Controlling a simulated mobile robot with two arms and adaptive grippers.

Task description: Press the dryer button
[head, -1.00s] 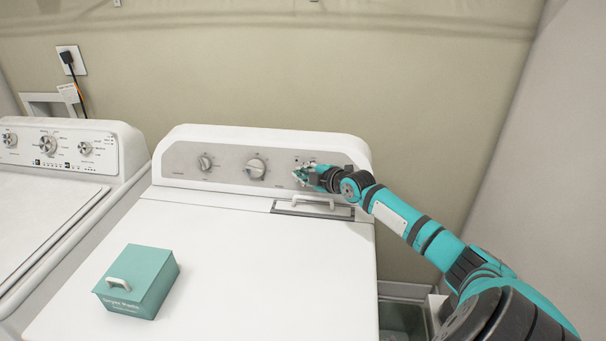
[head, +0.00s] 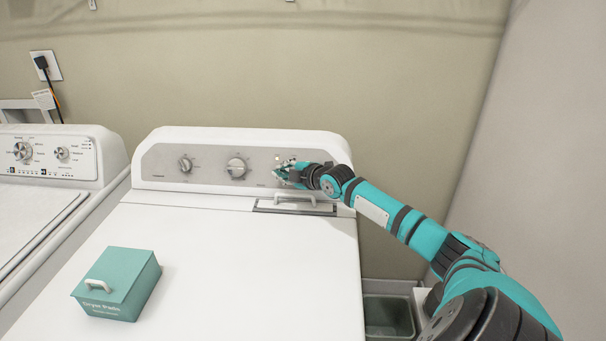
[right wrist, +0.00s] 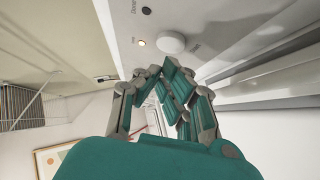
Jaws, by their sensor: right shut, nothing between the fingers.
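In the right wrist view a round white button (right wrist: 171,43) shows on the panel beside a small glowing light (right wrist: 141,43). My right gripper (head: 281,174) is at the panel's right part and hides the button in the head view. In the right wrist view its teal fingers (right wrist: 172,80) are closed together and empty, just below the button in the picture. Contact cannot be told. My left gripper is not in view.
A teal lidded box (head: 117,283) stands on the dryer top at the left. A lint-filter handle (head: 295,200) lies below my right gripper. A washer (head: 45,205) stands left, a grey bin (head: 388,317) right. The middle of the dryer top is clear.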

